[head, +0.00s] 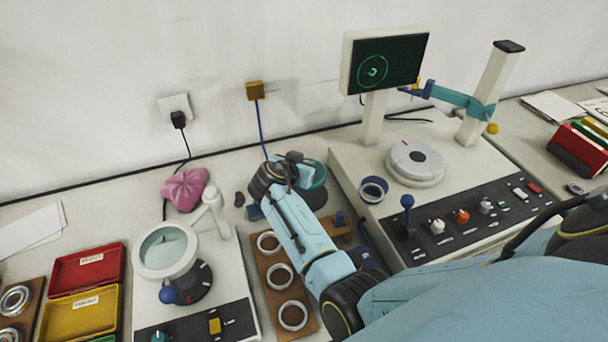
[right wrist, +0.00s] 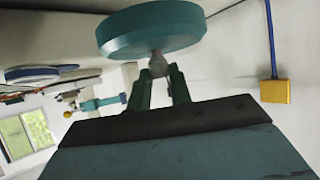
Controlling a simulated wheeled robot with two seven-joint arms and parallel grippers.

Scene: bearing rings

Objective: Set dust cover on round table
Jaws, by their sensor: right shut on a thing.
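The dust cover is a teal round lid with a small grey knob, and it shows large in the right wrist view (right wrist: 152,30). In the head view only part of the cover (head: 318,180) shows behind my right gripper (head: 297,172). In the right wrist view my right gripper (right wrist: 158,74) is shut on the knob. The round table (head: 414,163) is a pale disc with a grey top and a red mark, on the machine to the right of the cover. Nothing lies on it. My left gripper is not in view.
A dark blue ring (head: 373,189) lies on the machine left of the round table. A monitor (head: 384,60) and a post (head: 492,92) with a teal arm stand behind. A brown rack (head: 272,268) with rings lies below my right arm. A magnifier (head: 166,250) stands left.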

